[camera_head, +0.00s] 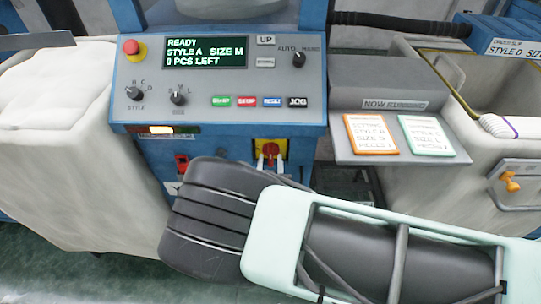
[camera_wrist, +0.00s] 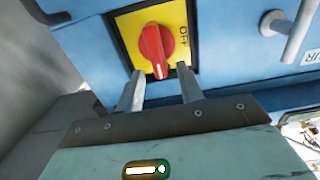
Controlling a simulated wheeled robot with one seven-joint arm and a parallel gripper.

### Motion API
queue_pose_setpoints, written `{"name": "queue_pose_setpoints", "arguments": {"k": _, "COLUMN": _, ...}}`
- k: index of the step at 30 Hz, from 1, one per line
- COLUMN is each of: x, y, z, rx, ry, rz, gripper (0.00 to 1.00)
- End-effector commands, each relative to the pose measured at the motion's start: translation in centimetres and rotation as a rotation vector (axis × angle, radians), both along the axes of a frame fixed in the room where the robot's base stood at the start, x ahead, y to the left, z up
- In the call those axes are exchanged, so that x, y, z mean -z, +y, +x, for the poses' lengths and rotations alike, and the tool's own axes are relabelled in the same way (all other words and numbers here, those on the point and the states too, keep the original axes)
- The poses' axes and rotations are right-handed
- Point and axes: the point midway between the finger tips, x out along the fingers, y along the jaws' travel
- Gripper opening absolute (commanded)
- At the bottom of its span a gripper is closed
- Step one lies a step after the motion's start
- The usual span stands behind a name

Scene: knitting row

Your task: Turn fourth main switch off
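The main switch on this machine is a red rotary knob (camera_head: 270,149) on a yellow plate, low on the blue front below the control panel. In the wrist view the red knob (camera_wrist: 155,47) has its grip nearly upright in the picture, with rotated, partly legible lettering to its right on the yellow plate (camera_wrist: 126,30). My gripper (camera_wrist: 160,73) is open, one finger to each side of the knob's lower end. I cannot tell whether either finger touches it. In the head view my gripper (camera_head: 268,162) is at the plate's lower edge, partly hidden by my arm.
The control panel (camera_head: 225,85) above has a lit display (camera_head: 205,52) reading READY, STYLE A, SIZE M, 0 PCS LEFT. A red emergency button (camera_head: 131,47) sits upper left. A shelf with two cards (camera_head: 370,134) juts out at right. A grey handle (camera_wrist: 285,28) stands right of the switch.

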Motion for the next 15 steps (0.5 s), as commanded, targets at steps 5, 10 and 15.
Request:
{"name": "queue_pose_setpoints", "arguments": {"k": 5, "x": 0.0, "y": -0.1, "z": 1.7, "rx": -0.001, "ry": 0.000, "rz": -0.002, "gripper": 0.37}}
{"name": "queue_pose_setpoints", "arguments": {"k": 10, "x": 0.0, "y": -0.1, "z": 2.1, "rx": -0.001, "ry": 0.001, "rz": -0.001, "gripper": 0.37}}
{"name": "queue_pose_setpoints", "arguments": {"k": 15, "x": 0.0, "y": -0.1, "z": 2.1, "rx": -0.001, "ry": 0.001, "rz": -0.001, "gripper": 0.37}}
